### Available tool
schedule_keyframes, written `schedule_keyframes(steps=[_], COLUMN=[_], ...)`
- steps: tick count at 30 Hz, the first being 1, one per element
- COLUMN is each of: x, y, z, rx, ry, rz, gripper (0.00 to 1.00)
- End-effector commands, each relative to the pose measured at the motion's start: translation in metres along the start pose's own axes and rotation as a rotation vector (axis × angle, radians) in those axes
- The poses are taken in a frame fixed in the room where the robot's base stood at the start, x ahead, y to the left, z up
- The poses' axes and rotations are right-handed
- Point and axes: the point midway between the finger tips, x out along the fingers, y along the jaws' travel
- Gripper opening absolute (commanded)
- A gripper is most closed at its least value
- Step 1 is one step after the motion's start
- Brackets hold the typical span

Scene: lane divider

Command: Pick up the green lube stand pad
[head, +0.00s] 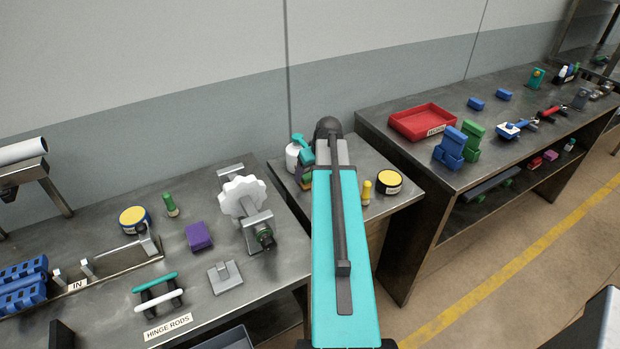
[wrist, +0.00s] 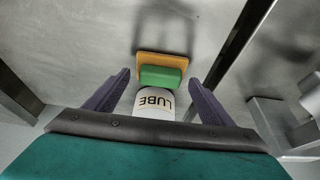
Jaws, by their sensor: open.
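In the wrist view the green pad (wrist: 160,77) is a small block against an orange-yellow piece (wrist: 162,62). My gripper (wrist: 159,79) is open, with one purple finger on each side of the pad. Gaps show between the fingers and the pad, and nothing is held.
On the middle table (head: 408,197) a white bottle with a teal top (head: 293,157) stands left of my arm. A yellow bottle (head: 366,190) and a yellow-topped tin (head: 389,182) stand right. Cluttered benches flank it; the left one holds a white handwheel (head: 240,196).

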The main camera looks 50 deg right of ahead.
Motion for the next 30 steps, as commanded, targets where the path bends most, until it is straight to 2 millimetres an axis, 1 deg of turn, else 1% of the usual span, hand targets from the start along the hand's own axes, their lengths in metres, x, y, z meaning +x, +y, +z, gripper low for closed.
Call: schedule_keyframes(steps=[3, 6, 23, 26, 27, 30], x=[0.0080, 0.0112, 0.0121, 0.0121, 0.0121, 0.0120], y=[-0.0002, -0.0004, -0.0010, -0.0010, -0.0010, -0.0011], z=[-0.0005, -0.0003, -0.0002, -0.0002, -0.0002, -0.0003], rx=[0.000, -0.001, -0.001, -0.001, -0.001, -0.001], ry=[0.000, 0.000, 0.000, 0.000, 0.000, 0.001], rz=[-0.001, 0.000, 0.000, 0.000, 0.000, 0.000], gripper=[0.76, 0.76, 0.76, 0.61, 0.54, 0.40])
